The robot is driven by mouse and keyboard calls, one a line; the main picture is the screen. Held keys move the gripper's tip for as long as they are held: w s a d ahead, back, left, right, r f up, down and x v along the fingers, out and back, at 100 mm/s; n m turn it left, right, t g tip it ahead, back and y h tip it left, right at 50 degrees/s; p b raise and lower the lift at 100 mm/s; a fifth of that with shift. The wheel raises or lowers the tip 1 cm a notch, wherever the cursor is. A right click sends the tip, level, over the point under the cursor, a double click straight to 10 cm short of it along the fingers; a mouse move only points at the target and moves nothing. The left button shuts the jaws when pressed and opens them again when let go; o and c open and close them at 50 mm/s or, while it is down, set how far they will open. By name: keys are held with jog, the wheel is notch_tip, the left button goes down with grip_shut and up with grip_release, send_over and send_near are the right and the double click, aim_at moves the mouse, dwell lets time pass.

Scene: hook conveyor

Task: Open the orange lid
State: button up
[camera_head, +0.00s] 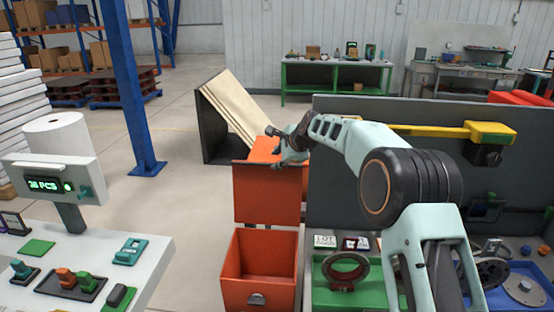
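An orange panel (268,194) stands upright behind an open-topped orange bin (258,272) with a grey latch on its front. A smaller orange surface (264,148) shows just above the panel's dark top edge. I cannot tell for sure which of these orange parts is the lid, or whether they are joined. My gripper (279,148) is at the top right of the panel, overlapping the orange surface in the picture. Its fingers are small and partly merged with the arm, so contact and opening are unclear.
A control desk (148,254) with a small display stands at left. A green tray (332,296) with a ring part and a blue tray (540,304) lie at right. A grey partition (335,190) stands behind my arm. A dark bin with boards (214,130) is behind the panel.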

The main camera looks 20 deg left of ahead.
jog(key=v, duration=1.1)
jog(key=shift+s+r, duration=0.25)
jog(key=shift+d, duration=0.2)
